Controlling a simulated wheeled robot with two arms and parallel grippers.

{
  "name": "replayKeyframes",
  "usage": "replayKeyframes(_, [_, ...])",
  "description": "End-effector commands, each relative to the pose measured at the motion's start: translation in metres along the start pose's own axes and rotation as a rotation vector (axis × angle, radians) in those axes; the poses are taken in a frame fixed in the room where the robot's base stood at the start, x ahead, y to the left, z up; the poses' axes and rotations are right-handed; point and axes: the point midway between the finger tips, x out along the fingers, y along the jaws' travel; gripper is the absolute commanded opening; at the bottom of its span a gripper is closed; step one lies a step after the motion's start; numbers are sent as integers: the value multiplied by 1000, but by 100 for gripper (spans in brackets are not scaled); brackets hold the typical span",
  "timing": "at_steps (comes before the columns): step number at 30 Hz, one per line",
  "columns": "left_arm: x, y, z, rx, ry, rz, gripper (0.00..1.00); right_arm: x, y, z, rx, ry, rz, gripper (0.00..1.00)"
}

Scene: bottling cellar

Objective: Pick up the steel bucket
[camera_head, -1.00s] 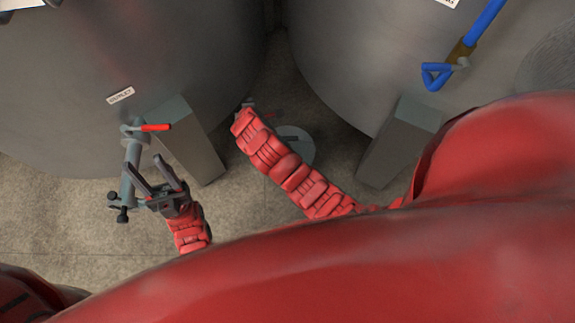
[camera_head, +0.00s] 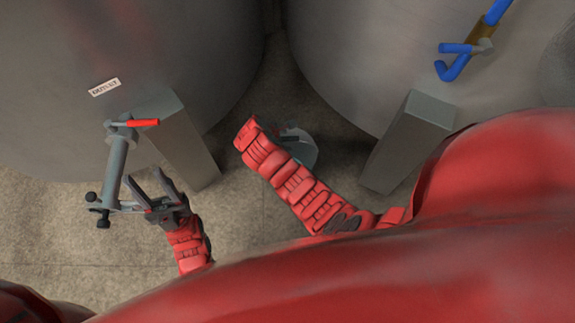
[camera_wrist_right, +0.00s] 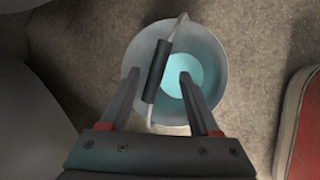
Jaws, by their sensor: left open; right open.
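The steel bucket (camera_wrist_right: 205,52) is a round grey pail with pale blue-green inside, seen from above in the right wrist view. Its bail handle with a dark grip (camera_wrist_right: 161,72) crosses over the left part of its mouth. My right gripper (camera_wrist_right: 158,74) is open above the bucket; the grip appears between its two fingers, which are not closed on it. In the head view the bucket (camera_head: 303,152) is partly hidden behind my red right arm, and the right gripper's fingers are hidden there. My left gripper (camera_head: 145,177) is open beside a grey outlet pipe.
Two large steel tanks stand behind, with grey legs (camera_head: 187,150) and (camera_head: 408,140) on either side of the bucket. The outlet pipe (camera_head: 116,165) carries a red lever (camera_head: 142,122). A blue-handled fitting (camera_head: 455,65) is on the right tank.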

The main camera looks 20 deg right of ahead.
Motion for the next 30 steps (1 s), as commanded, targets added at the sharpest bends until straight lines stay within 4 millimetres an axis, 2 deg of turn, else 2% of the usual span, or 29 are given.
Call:
replayKeyframes(7, [-8,0,1,0,0,0,50,18,1,0,1,0,1,62])
replayKeyframes(15, [-26,1,4,0,0,0,50,59,3,0,1,-2,-3,62])
replayKeyframes(22, [-25,1,4,0,0,0,50,61,5,1,1,1,1,62])
replayKeyframes(23, [-25,1,4,0,0,0,50,61,5,1,1,1,1,60])
replayKeyframes(30, [-25,1,4,0,0,0,50,61,5,1,1,1,1,17])
